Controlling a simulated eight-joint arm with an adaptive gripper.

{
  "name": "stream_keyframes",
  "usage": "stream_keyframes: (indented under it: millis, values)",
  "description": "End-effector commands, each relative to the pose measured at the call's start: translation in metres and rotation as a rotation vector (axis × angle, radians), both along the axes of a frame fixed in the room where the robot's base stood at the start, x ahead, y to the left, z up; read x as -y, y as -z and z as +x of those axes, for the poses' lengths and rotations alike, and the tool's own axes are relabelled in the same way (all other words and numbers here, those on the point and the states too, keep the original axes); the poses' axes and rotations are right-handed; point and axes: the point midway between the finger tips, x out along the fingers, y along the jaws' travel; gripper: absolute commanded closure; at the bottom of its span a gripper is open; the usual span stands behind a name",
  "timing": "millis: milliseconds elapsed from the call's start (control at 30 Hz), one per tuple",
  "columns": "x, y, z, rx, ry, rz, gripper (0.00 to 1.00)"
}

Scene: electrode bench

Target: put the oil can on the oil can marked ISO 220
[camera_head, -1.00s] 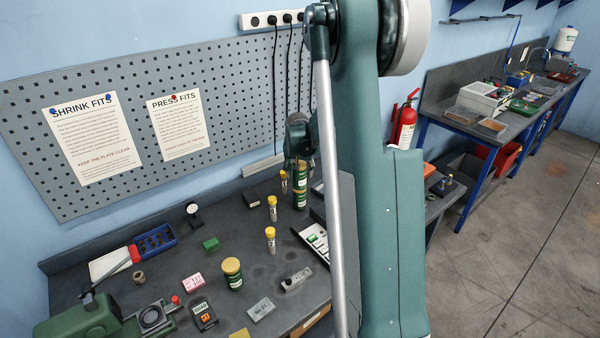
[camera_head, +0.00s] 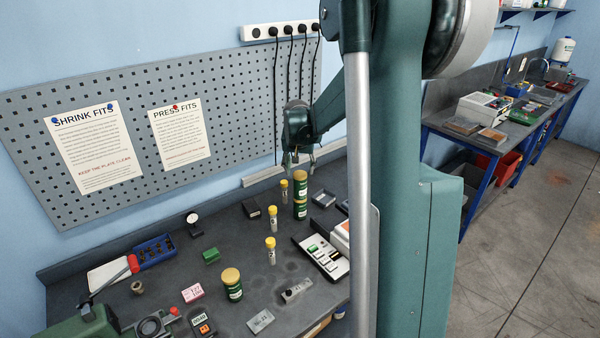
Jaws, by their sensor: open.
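Two dark green oil cans stand one on the other at the back of the bench. The upper oil can (camera_head: 300,187) has a tan lid and sits upright on the lower oil can (camera_head: 300,211). Their markings are too small to read. A third oil can (camera_head: 233,290), also green with a tan lid, stands alone nearer the front. My gripper (camera_head: 301,157) is open and empty, just above the stack and apart from it, with its fingers pointing down.
Small yellow-capped vials (camera_head: 273,220) stand left of the stack. A white panel with keys (camera_head: 320,256) lies to its right, and a small grey tray (camera_head: 323,198) behind that. A dark block (camera_head: 251,209), green block (camera_head: 211,255) and blue rack (camera_head: 155,250) lie further left.

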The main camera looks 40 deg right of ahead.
Motion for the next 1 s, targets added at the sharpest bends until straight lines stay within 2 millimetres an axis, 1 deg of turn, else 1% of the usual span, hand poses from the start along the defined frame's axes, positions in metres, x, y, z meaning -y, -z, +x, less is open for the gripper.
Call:
stream_keyframes:
  millis: [100,233,867,1000]
  values:
    - [-0.0022,-0.0068,-0.0026,0.000,0.000,0.000,0.52]
    - [-0.0033,-0.0105,-0.0038,0.000,0.000,0.000,0.52]
    - [-0.0035,-0.0114,-0.0038,0.000,0.000,0.000,0.52]
    - [-0.0068,-0.0135,-0.0048,0.001,-0.004,-0.001,0.52]
